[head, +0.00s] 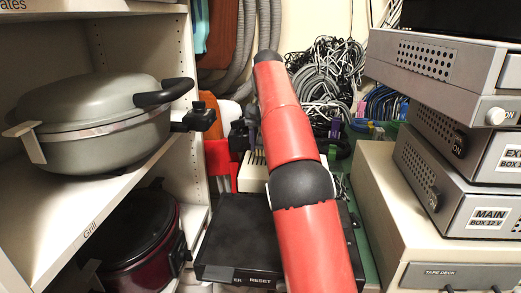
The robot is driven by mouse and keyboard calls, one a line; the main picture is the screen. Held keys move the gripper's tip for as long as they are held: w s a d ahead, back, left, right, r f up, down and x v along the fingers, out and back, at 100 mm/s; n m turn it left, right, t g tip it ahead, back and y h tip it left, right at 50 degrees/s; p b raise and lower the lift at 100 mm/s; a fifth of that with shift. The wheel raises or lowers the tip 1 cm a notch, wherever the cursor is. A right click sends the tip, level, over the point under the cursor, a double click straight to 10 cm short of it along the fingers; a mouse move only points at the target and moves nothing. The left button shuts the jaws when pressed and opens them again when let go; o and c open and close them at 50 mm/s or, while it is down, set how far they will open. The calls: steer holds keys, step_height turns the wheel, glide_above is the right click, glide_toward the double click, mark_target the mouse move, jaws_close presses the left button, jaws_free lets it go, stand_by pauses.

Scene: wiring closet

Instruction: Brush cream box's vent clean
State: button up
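The cream box (252,184) sits behind the black box, mostly hidden by my red arm. Its slotted vent (257,157) shows in part just left of the arm; I cannot tell how dusty it is. A dark shape (240,133) just above the vent appears to be my gripper, largely hidden behind the arm. I cannot see its fingertips or whether they touch the vent. No brush can be made out for sure.
A black box (235,238) marked RESET stands in front. Grey boxes (456,187) are stacked on the right above a cream tape deck (383,200). A shelf at left holds a grey grill (95,125) and a dark red cooker (135,245). Tangled cables (322,75) hang behind.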

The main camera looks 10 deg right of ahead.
steer(key=r, duration=0.1)
steer(key=s+r, duration=0.1)
steer(key=r, duration=0.2)
steer(key=shift+s+a, duration=0.2)
steer(key=shift+a, duration=0.1)
steer(key=shift+s+f, duration=0.15)
steer(key=shift+f, duration=0.95)
steer(key=shift+s+f, duration=0.15)
steer(key=shift+f, duration=0.95)
steer(key=shift+w+f, duration=0.1)
steer(key=shift+w, duration=0.05)
steer(key=shift+w+d, duration=0.2)
steer(key=shift+w, duration=0.3)
steer(key=shift+w+d, duration=0.15)
steer(key=shift+w, duration=0.35)
steer(key=shift+f+b, duration=0.4)
steer(key=shift+f, duration=0.35)
